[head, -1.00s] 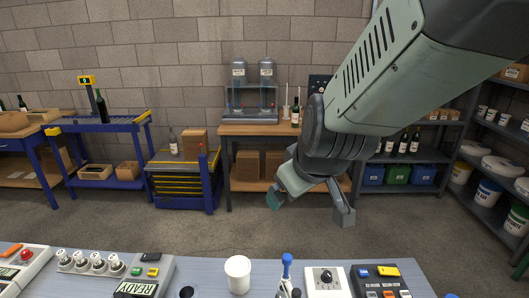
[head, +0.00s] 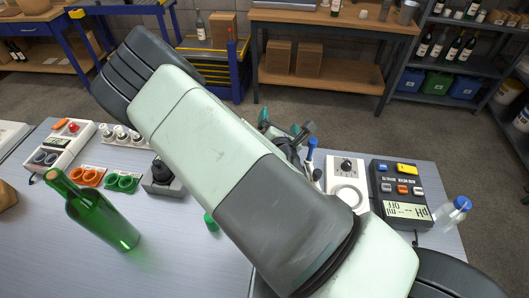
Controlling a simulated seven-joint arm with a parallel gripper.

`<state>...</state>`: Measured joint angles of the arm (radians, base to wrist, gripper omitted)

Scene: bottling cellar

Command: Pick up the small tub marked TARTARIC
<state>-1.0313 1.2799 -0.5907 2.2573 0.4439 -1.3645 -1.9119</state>
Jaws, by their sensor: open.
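No tub with a readable TARTARIC mark shows in the head view.
A green bottle (head: 100,218) stands at the front left of the bench (head: 170,262). A dark-knobbed device (head: 163,177), a white dial box (head: 346,171), a keypad meter (head: 402,192) and a blue-capped clear bottle (head: 452,211) stand around my arm. A blue-topped pipette (head: 311,150) is close to my gripper.

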